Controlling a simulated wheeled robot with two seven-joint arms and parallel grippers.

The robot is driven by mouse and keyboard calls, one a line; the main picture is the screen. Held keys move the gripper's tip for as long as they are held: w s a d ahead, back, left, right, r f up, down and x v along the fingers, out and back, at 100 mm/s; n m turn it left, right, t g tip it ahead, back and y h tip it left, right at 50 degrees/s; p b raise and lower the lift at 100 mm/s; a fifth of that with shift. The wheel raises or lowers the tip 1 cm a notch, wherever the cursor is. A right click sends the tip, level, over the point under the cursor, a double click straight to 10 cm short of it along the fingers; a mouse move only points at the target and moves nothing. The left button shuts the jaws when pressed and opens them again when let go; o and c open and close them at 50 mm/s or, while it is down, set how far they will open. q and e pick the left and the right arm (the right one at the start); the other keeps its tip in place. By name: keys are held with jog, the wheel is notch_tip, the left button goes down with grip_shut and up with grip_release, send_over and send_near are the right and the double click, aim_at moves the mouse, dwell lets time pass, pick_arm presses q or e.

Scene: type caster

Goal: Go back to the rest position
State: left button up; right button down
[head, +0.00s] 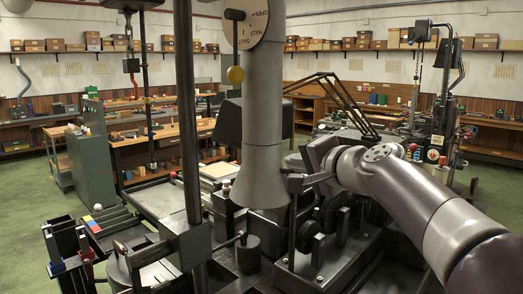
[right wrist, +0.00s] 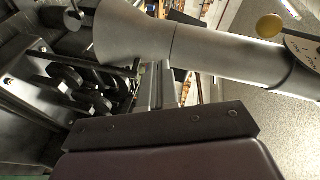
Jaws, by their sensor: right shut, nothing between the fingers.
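My right arm comes in from the right in the head view. My right gripper (head: 296,184) is shut and empty, pointing left. It is close beside the flared lower end of a grey vertical duct (head: 262,150); I cannot tell whether they touch. In the right wrist view the duct (right wrist: 215,52) runs across the top, and a dark bolted bar lies across the lower middle. My left gripper is not in the head view.
A dial plate (head: 247,24) and a lever with a yellow knob (head: 236,75) are by the duct. A dark post (head: 187,130) stands left of it. Black machinery (head: 325,245) lies below my right gripper. Green floor (head: 28,215) shows at far left.

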jog(key=s+d+f+n+g+h+p, duration=0.1)
jog(key=s+d+f+n+g+h, duration=0.1)
jog(key=f, duration=0.6)
jog(key=s+d+f+n+g+h, duration=0.1)
jog(key=s+d+f+g, duration=0.15)
jog(key=f, duration=0.65)
jog(key=s+d+f+n+g+h+p, duration=0.1)
jog(key=s+f+n+g+h, duration=0.15)
jog(key=f, duration=0.55)
jog(key=s+d+f+n+g+p, duration=0.1)
jog(key=s+d+f+n+g, duration=0.1)
jog(key=s+f, duration=0.4)
jog(key=s+d+f+n+g+h+p, duration=0.1)
jog(key=s+d+f+g+p, duration=0.1)
jog(key=s+f, duration=0.5)
jog(key=s+g, duration=0.1)
jog(key=s, duration=0.5)
jog(key=shift+s+n, duration=0.15)
jog(key=shift+n, duration=0.2)
jog(key=shift+d+r+h, duration=0.1)
jog(key=shift+h, duration=0.15)
